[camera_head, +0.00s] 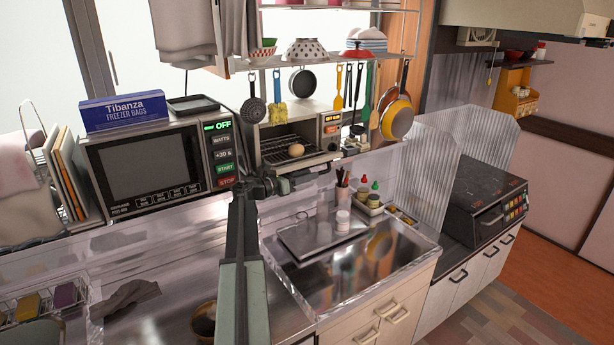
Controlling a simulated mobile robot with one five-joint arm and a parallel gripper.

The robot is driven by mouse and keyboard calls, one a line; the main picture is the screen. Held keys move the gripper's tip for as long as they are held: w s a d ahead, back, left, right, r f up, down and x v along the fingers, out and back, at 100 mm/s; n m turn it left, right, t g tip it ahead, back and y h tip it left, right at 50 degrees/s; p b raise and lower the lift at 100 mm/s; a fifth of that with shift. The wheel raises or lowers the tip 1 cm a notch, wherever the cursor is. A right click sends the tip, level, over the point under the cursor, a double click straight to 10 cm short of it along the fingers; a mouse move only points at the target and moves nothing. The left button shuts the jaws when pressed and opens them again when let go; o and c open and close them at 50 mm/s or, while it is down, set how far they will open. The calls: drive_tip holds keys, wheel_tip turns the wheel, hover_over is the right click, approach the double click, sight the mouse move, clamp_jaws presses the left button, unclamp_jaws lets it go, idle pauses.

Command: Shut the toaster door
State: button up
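The toaster (331,124) is a small oven with a light casing, on the counter right of the microwave. Its front looks open, and a round brownish item (296,150) sits on the rack inside. The toaster door seems to be folded down at the front (306,164), though its outline is hard to make out. My gripper (286,184) is at the end of my arm, just below and in front of the toaster's lower left part. It is dark and small here. I cannot tell whether it touches the door or how wide its fingers are.
The microwave (143,168) stands left of the toaster, with a freezer bag box (124,110) on top. Utensils and pans hang from a rack (330,60) in front of and above the toaster. A sink (350,268) with a tray and bottles lies to the right.

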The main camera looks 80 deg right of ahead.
drive_tip(key=v, duration=0.7)
drive_tip(key=shift+w+a, duration=0.2)
drive_tip(key=shift+w+a, duration=0.1)
drive_tip(key=v, duration=0.8)
drive_tip(key=shift+w+a, duration=0.25)
idle(0.5)
